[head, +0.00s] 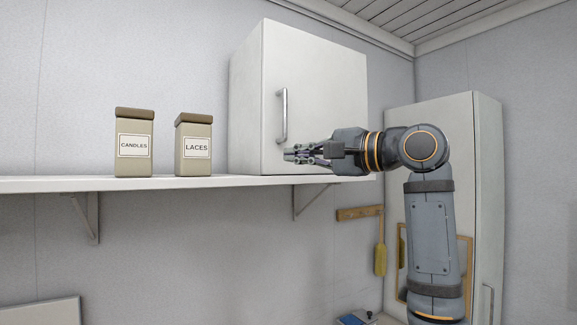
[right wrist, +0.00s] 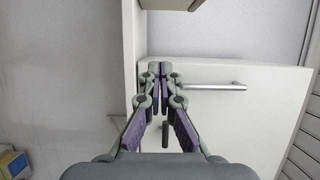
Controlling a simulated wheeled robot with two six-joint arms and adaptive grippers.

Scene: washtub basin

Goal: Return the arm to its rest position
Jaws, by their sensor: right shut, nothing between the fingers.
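My right gripper (head: 288,156) is raised in front of the white wall cabinet (head: 250,100), beside the lower end of its handle (head: 282,115). Its fingers point left and are shut with nothing between them. In the right wrist view the shut fingertips (right wrist: 164,70) appear near the shelf edge and the cabinet door, with the handle (right wrist: 215,87) just to the right of them. The cabinet door looks closed. My left gripper is not in the head view.
A shelf (head: 60,184) carries a CANDLES canister (head: 134,145) and a LACES canister (head: 194,148), left of the cabinet. A tall cabinet (head: 488,190) stands behind my right arm. A yellow brush (head: 380,258) hangs from a wooden rail (head: 358,213). Air before the left shelf is free.

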